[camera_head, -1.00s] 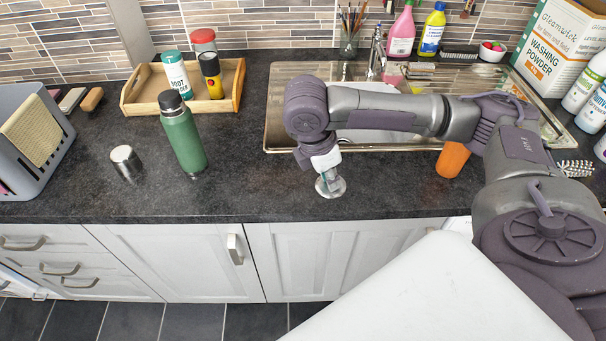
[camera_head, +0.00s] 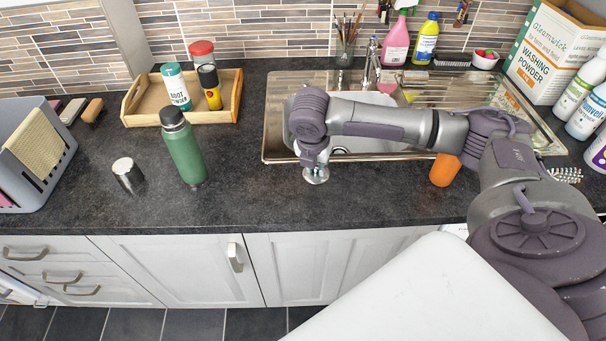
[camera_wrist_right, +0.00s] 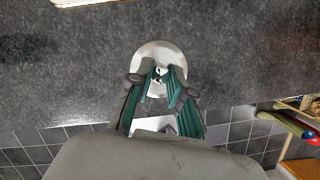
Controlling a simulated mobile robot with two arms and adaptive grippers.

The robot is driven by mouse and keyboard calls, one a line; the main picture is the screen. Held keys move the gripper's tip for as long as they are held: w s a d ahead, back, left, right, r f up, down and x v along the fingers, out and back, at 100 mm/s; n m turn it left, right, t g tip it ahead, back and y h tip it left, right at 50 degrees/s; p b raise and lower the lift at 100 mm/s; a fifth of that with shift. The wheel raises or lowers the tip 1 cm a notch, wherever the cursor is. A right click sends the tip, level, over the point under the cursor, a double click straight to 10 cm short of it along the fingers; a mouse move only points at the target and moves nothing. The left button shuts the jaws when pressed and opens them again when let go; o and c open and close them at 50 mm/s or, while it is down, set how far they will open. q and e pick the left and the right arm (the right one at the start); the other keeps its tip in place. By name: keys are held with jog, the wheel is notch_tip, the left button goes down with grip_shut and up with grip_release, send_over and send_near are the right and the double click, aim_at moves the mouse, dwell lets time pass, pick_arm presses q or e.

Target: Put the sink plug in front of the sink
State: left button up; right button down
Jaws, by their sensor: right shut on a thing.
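The sink plug (camera_head: 316,178) is a shiny round metal disc just in front of the sink's front rim, toward its left part. In the right wrist view, the plug (camera_wrist_right: 157,50) lies between and beyond my fingertips. My right gripper (camera_head: 319,164) is shut on the plug from above; the wrist view shows its green-sided fingers (camera_wrist_right: 158,73) close together at the plug's middle. I cannot tell whether the plug touches the counter. The steel sink (camera_head: 275,142) is behind, partly hidden by my right arm. My left gripper is not in view.
A wooden tray (camera_head: 180,118) holds several containers. An orange object (camera_head: 445,170) stands right of the plug. The counter between flask and plug is clear.

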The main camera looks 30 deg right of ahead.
aim_at(304, 184)
jog(key=w+a+f, duration=0.1)
jog(key=w+f, duration=0.1)
jog(key=shift+w+a, duration=0.35)
jog(key=shift+w, duration=0.05)
notch_tip(304, 184, down, 3)
jog(key=shift+p, duration=0.8)
jog(key=shift+f, duration=0.55)
jog(key=c, duration=1.1)
grip_release()
jog(key=shift+f, duration=0.15)
jog(key=b+v, duration=0.1)
jog(key=v, duration=1.1)
jog(key=shift+b, duration=0.3)
